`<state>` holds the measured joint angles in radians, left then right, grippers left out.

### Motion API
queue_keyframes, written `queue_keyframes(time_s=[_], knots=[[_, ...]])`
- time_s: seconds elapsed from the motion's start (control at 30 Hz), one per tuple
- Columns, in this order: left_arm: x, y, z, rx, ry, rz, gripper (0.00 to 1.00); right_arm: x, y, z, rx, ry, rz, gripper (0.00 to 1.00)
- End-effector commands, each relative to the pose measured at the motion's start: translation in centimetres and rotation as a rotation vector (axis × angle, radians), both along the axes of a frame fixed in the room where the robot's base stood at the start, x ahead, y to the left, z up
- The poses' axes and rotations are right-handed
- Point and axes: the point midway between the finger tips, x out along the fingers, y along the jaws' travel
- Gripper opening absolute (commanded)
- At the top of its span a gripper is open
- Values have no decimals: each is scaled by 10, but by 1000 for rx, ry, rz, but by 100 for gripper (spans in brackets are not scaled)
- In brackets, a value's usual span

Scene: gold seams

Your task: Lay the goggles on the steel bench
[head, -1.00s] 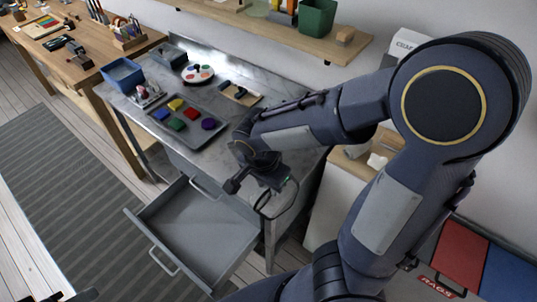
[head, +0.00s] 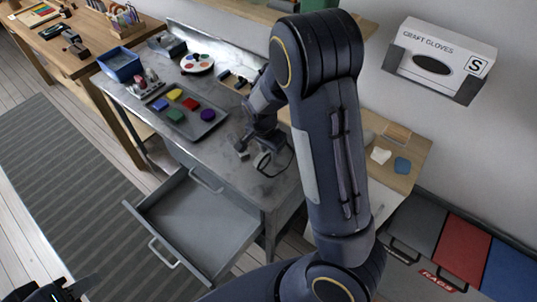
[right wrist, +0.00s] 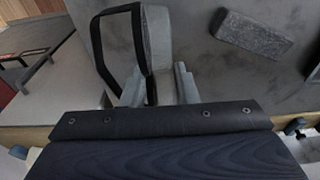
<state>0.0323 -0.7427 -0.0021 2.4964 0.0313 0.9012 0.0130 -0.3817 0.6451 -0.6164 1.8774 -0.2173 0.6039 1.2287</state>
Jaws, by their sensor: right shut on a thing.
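My right gripper (head: 262,148) is shut on the goggles (head: 264,160), over the near right part of the steel bench (head: 232,150). In the right wrist view the goggles (right wrist: 157,45) show a grey body and a black strap loop, between the fingers of the right gripper (right wrist: 158,88). The bench top (right wrist: 195,60) lies below them. I cannot tell whether the goggles touch it. My arm hides part of the bench's right side. My left gripper (head: 62,292) is only partly in view at the bottom left corner, away from the bench, and its jaws are unclear.
A grey block (right wrist: 252,35) lies on the bench near the goggles. A tray (head: 208,125) with several coloured pieces, a palette (head: 197,63) and a blue bin (head: 120,66) stand farther left. An open drawer (head: 195,228) juts out from the bench front.

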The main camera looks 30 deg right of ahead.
Motion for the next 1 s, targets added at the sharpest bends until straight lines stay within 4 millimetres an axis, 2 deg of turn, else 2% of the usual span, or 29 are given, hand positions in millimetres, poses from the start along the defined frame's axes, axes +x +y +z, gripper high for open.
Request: queue_keyframes(time_s=[0.3,0.63,0.67,0.8,1.0], knots=[[0,0,1,0,0,0,36,3,-2,-36,0,2,-1,4],[0,0,-3,0,0,0,36,4,-2,-40,1,0,0,4],[0,0,-3,0,0,0,36,4,-2,-40,1,0,0,28],[0,0,-2,0,0,0,36,4,-2,-39,0,0,0,46],[0,0,-2,0,0,0,36,4,-2,-38,0,0,0,49]])
